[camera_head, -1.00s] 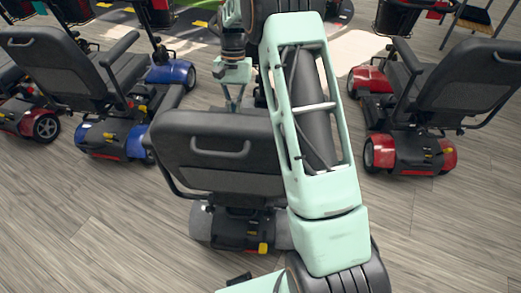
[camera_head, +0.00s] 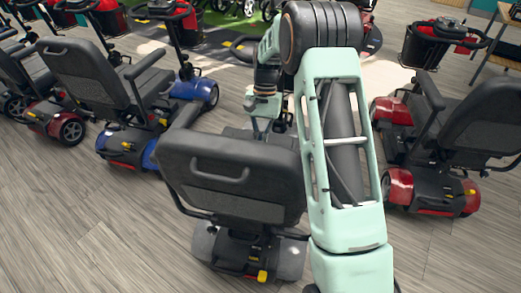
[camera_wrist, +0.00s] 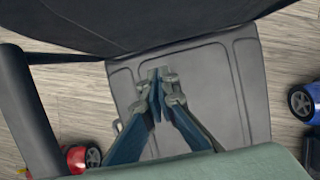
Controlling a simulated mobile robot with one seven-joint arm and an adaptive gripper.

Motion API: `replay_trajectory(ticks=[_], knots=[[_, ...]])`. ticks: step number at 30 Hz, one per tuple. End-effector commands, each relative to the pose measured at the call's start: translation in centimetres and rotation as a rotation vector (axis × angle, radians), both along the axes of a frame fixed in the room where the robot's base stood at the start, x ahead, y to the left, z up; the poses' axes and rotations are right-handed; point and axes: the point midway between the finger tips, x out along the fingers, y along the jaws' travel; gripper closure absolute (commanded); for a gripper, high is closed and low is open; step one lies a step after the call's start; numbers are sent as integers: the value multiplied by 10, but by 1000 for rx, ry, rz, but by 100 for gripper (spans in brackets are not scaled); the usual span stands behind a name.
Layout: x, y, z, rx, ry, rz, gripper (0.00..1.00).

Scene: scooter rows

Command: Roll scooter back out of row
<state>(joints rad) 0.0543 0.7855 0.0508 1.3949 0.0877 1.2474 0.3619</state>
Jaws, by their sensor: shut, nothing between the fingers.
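A scooter with a black seat (camera_head: 230,190) and grey rear wheel covers (camera_head: 290,258) stands right in front of me, its back toward me. It sits nearer to me than the scooters on either side. My arm reaches over its right side. My gripper (camera_head: 258,130) points down beyond the seat back, its fingertips partly hidden. In the wrist view my gripper (camera_wrist: 160,78) is shut and empty over a grey ribbed panel (camera_wrist: 240,95) of the scooter. A black padded part (camera_wrist: 130,25) and an armrest (camera_wrist: 30,115) lie beside it. Whether the fingers touch the panel is unclear.
A blue scooter (camera_head: 130,145) and a red one (camera_head: 50,115) stand to the left. Another red scooter (camera_head: 430,185) stands close on the right. Bare wooden floor (camera_head: 80,235) lies at front left. A table (camera_head: 498,45) is at the far right.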

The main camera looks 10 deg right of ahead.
Motion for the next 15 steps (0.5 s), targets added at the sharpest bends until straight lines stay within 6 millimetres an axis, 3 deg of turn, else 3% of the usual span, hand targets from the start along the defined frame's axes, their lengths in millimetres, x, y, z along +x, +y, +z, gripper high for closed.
replay_trajectory(ticks=[9, 15], knots=[[-21, 9, -69, 0, 4, 1, 100], [-43, 18, -69, 0, 1, 0, 100]])
